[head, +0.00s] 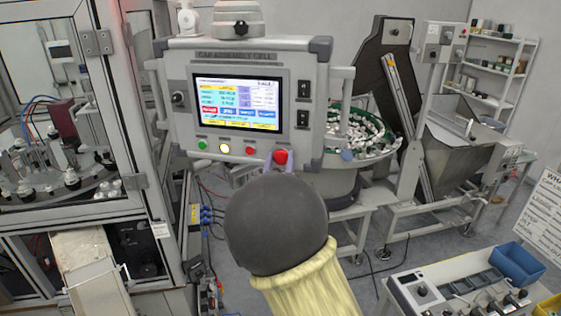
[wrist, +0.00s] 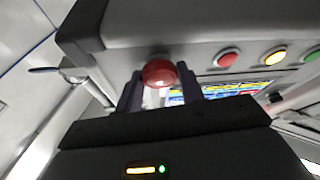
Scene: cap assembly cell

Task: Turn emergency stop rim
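The red emergency stop button (head: 281,157) is at the lower right of the control panel's front. It also shows in the wrist view (wrist: 159,73), with its round red head between my two finger ends. My gripper (wrist: 161,85) has one dark finger on each side of the button, both very near its edge. I cannot tell whether the fingers touch or press on the rim. In the head view my gripper (head: 270,162) is mostly hidden behind my dark round arm link, with a bit of finger showing by the button.
The control panel (head: 184,128) has a lit screen (head: 238,103) and a row of small buttons, with a yellow one (head: 225,148) lit. A round feeder (head: 355,140) with white caps stands behind at the right. A machine frame (head: 115,120) stands close at the left.

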